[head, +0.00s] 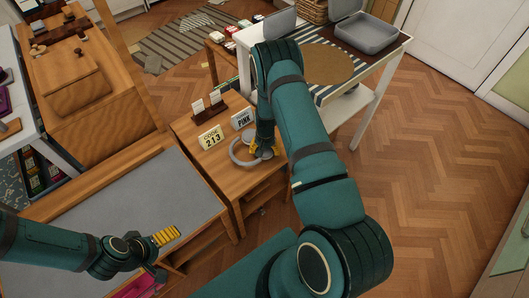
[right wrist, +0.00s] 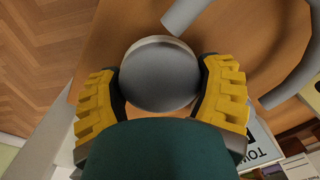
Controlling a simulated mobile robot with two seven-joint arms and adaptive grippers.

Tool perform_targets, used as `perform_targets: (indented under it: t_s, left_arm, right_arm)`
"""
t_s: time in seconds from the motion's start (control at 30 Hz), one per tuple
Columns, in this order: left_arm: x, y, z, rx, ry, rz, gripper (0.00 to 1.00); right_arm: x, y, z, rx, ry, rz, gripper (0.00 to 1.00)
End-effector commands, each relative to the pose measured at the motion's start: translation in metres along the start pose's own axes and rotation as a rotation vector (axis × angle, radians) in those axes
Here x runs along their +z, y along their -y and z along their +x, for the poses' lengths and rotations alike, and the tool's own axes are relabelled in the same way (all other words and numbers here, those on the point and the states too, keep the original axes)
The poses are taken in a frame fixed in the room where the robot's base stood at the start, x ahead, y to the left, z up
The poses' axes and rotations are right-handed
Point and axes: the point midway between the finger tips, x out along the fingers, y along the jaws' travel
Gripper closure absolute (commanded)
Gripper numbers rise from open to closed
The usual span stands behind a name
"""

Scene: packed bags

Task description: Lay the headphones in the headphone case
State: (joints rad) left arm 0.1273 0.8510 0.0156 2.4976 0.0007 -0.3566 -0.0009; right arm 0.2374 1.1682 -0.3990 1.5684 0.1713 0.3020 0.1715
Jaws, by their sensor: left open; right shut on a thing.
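The grey headphones (head: 240,151) lie on the top of a small wooden cabinet, with the curved band to the left of my right gripper (head: 264,149). In the right wrist view, the round ear cup (right wrist: 160,75) sits between the two yellow fingers of my right gripper (right wrist: 162,98), which is shut on it. Part of the band (right wrist: 290,85) shows at the right there. An open grey case (head: 367,34), apparently the headphone case, stands on the white table at the back, its lid up. My left gripper (head: 166,236) is open and empty over the grey-topped bench.
Open parquet floor (head: 430,150) lies to the right.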

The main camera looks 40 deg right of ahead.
Motion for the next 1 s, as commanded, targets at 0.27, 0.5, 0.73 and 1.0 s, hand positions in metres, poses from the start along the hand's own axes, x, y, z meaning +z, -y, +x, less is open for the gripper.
perform_targets:
  t_s: [0.27, 0.5, 0.73, 1.0]
  left_arm:
    - [-0.001, 0.001, 0.003, 0.000, -0.002, 0.000, 0.02]
    - [-0.001, 0.002, 0.005, 0.000, -0.003, 0.000, 0.02]
    - [-0.001, 0.002, 0.005, 0.000, -0.003, 0.000, 0.02]
    - [0.000, -0.001, -0.002, 0.000, 0.000, 0.000, 0.02]
  right_arm:
    - [0.000, 0.000, 0.011, -0.001, 0.000, 0.000, 0.71]
    - [0.000, 0.000, 0.014, 0.000, 0.001, 0.000, 0.08]
    - [0.000, 0.000, 0.013, 0.000, 0.000, 0.000, 0.00]
    - [-0.001, 0.001, -0.004, -0.001, -0.002, -0.001, 0.00]
